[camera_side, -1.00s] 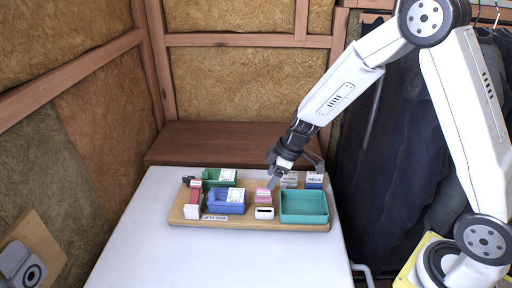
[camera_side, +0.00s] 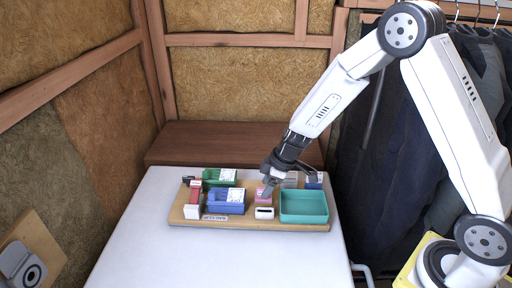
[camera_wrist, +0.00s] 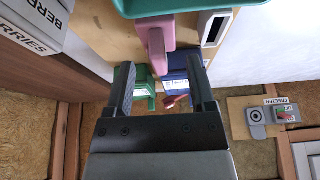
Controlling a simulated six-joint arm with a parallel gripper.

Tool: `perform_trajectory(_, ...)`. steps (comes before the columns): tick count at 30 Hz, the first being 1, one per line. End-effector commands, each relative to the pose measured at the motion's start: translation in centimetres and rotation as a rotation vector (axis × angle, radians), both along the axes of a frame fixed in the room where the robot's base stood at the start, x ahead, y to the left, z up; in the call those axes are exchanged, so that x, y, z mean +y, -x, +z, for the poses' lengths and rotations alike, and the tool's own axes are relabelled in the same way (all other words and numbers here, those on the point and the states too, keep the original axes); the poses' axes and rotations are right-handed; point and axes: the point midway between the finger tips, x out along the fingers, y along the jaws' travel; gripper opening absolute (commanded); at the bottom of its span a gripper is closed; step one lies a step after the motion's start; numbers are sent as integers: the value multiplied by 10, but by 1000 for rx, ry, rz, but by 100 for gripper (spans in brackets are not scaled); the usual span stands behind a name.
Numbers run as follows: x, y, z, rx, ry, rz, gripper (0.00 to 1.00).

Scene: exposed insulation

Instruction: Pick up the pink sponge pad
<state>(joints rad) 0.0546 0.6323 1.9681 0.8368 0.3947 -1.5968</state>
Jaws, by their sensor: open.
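The pink sponge pad (camera_side: 261,196) stands upright on the wooden board (camera_side: 178,214), between the blue bin and the teal tray. My gripper (camera_side: 267,188) is right at it in the side view, partly covering it. In the wrist view the pink pad (camera_wrist: 155,46) shows between and just beyond the tips of my gripper (camera_wrist: 162,72). The two fingers are apart, one to each side of it, with visible gaps. The pad's lower part and any contact are hard to make out.
A teal tray (camera_side: 304,220) lies right of the pad. A white slotted block (camera_side: 264,213) sits in front. Labelled boxes (camera_wrist: 35,25) stand close by. The front table (camera_side: 220,262) is clear.

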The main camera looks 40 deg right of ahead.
Motion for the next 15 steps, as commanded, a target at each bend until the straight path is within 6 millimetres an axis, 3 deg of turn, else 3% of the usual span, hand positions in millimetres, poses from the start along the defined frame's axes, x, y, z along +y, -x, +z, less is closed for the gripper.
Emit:
perform_trajectory(9, 9, -9, -29, 1, 0, 1, 71)
perform_trajectory(15, 11, -12, -38, 0, 1, 1, 71)
